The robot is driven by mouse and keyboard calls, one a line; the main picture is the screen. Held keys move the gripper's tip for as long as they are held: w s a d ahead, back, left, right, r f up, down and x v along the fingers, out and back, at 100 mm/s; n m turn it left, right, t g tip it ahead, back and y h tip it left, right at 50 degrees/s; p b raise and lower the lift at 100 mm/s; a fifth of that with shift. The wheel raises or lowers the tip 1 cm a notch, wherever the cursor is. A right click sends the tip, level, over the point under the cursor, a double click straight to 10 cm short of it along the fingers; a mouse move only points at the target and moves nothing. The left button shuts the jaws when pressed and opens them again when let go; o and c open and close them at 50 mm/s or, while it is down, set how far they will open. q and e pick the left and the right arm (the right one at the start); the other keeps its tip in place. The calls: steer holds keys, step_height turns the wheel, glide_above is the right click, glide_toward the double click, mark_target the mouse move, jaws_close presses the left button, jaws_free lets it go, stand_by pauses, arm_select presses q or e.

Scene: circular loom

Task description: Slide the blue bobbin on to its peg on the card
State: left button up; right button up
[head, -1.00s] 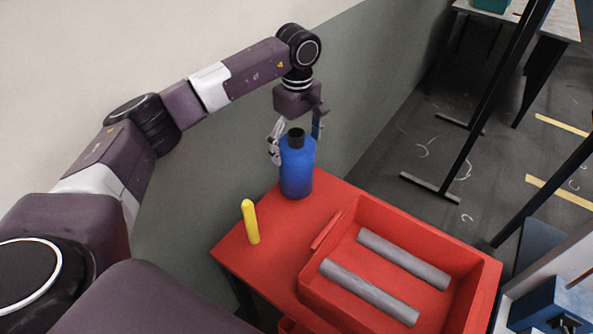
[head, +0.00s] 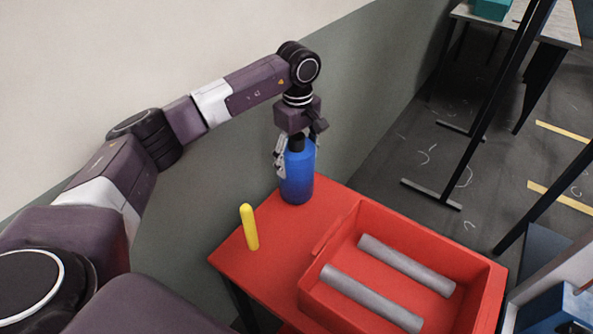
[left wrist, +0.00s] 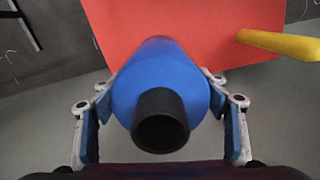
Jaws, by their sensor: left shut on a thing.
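A blue bottle-shaped thing (head: 297,188) with a black neck stands upright on the red table (head: 250,275), near its far corner. My left gripper (head: 296,155) is above it with its fingers down around its upper part, shut on it. In the left wrist view the blue bottle (left wrist: 160,75) lies between the two fingers, its black neck toward the camera. The fingers meet its sides. My right gripper is not in view.
A yellow round-topped rod (head: 249,228) stands on the table left of the bottle. A red tray (head: 330,232) with two grey rods (head: 372,298) takes up the right side. A wall runs close behind the table. Black posts and another table stand at upper right.

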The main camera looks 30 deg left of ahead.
arm_select(q)
steer(key=c, duration=0.8)
steer(key=shift+r, duration=0.1)
steer(key=shift+c, duration=0.3)
